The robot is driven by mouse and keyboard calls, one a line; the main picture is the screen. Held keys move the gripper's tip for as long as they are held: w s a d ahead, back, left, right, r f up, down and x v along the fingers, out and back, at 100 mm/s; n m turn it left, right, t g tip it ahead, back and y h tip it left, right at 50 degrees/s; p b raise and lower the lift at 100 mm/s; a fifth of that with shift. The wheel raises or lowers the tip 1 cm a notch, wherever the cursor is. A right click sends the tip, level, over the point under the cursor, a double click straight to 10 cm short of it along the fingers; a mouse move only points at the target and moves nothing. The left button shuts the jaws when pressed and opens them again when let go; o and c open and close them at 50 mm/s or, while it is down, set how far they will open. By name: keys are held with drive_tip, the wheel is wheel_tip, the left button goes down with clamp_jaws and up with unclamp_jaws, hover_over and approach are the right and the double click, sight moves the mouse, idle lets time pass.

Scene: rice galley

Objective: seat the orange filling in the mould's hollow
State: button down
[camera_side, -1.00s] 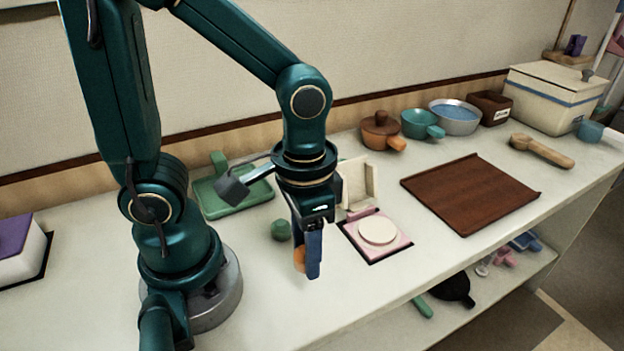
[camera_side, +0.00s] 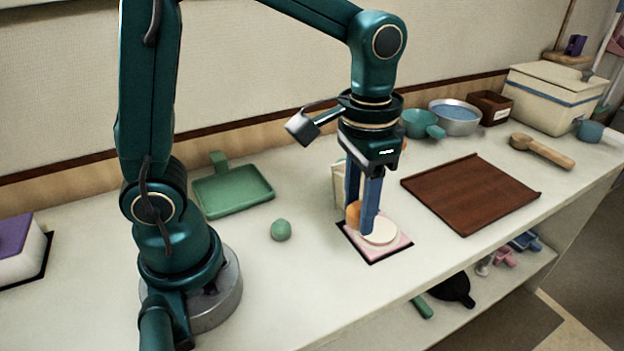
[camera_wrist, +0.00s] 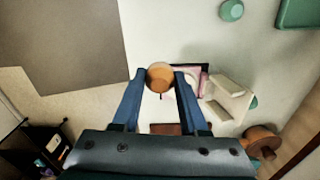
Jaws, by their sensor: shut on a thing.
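My gripper (camera_side: 361,214) is shut on the orange filling (camera_side: 353,216), a round orange piece. It points down, with the filling low over the left part of a pale round disc (camera_side: 382,235). The disc lies on a pink, black-edged square (camera_side: 398,247). I cannot tell whether the filling touches the disc, and no hollow is visible. In the wrist view the filling (camera_wrist: 160,78) sits between the two blue fingertips and hides what is below. A cream open-sided block (camera_wrist: 228,98), perhaps part of the mould, stands beside the pink square; my gripper mostly covers it in the side view (camera_side: 338,186).
A green ball (camera_side: 281,230) and a green tray (camera_side: 240,205) lie to the left. A brown board (camera_side: 470,193) lies to the right. A teal pan (camera_side: 420,124), a metal bowl (camera_side: 456,118) and a wooden scoop (camera_side: 541,150) stand further back. The front counter left of the pink square is clear.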

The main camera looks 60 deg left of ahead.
drive_tip(key=w+a+n, duration=0.1)
drive_tip(key=w+a, duration=0.3)
drive_tip(key=w, duration=0.4)
drive_tip(key=shift+w+a+f, duration=0.15)
drive_tip(key=shift+w+a, duration=0.05)
drive_tip(key=shift+a, duration=0.1)
drive_tip(key=shift+f, duration=0.15)
drive_tip(key=shift+f, duration=2.35)
drive_tip(key=shift+f, duration=1.7)
drive_tip(key=shift+f, duration=0.45)
drive_tip(key=shift+r, duration=0.2)
